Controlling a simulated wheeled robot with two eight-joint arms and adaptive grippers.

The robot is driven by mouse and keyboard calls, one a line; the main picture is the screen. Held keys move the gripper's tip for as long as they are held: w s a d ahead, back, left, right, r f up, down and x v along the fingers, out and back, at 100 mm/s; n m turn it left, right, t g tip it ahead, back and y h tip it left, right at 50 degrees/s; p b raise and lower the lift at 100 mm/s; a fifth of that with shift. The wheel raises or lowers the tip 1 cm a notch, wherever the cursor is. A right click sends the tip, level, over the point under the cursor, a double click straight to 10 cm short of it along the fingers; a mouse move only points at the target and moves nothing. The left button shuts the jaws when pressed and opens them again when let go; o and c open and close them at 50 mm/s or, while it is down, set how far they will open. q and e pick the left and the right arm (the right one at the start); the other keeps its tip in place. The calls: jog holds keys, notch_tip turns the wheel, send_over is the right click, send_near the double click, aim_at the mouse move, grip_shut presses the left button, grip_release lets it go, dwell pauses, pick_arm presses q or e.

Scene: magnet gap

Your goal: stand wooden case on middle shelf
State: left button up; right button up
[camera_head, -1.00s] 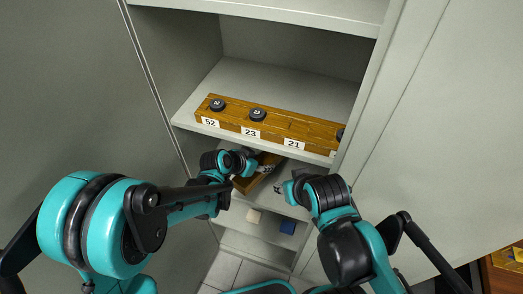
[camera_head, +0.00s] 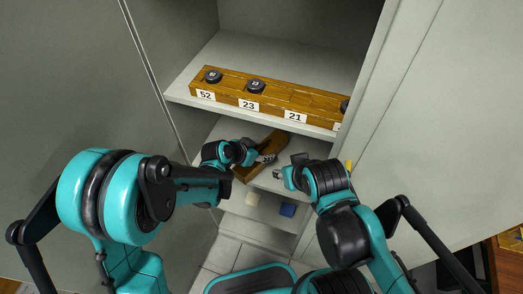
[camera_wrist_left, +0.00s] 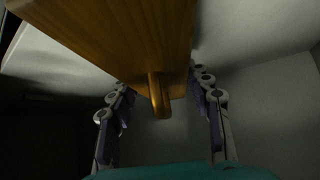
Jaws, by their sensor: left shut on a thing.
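The wooden case (camera_head: 266,148) is brown and lies tilted in the cabinet opening, below the shelf with the numbered wooden block. My left gripper (camera_head: 265,158) is shut on it and partly covers it. In the left wrist view the case (camera_wrist_left: 125,35) fills the upper part, and a short wooden peg or handle (camera_wrist_left: 159,98) hangs from it between the fingers of the left gripper (camera_wrist_left: 158,82). The middle shelf (camera_head: 228,128) shows behind the arm; I cannot tell whether the case touches it. My right gripper (camera_head: 279,174) is to the right of the case, apart from it; its jaws are too small to read.
A long wooden block (camera_head: 265,98) with black knobs and labels 52, 23 and 21 sits on the shelf above. The cabinet's right wall (camera_head: 362,90) stands close to my right arm.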

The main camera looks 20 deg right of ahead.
pick_arm(q)
jog(key=shift+f+b, duration=0.55)
jog(key=shift+f, duration=0.05)
dwell(0.4)
jog(key=o, duration=1.7)
jog(key=shift+c, duration=0.2)
jog(key=v, duration=1.2)
jog(key=shift+r, duration=0.1)
jog(key=shift+a, duration=0.15)
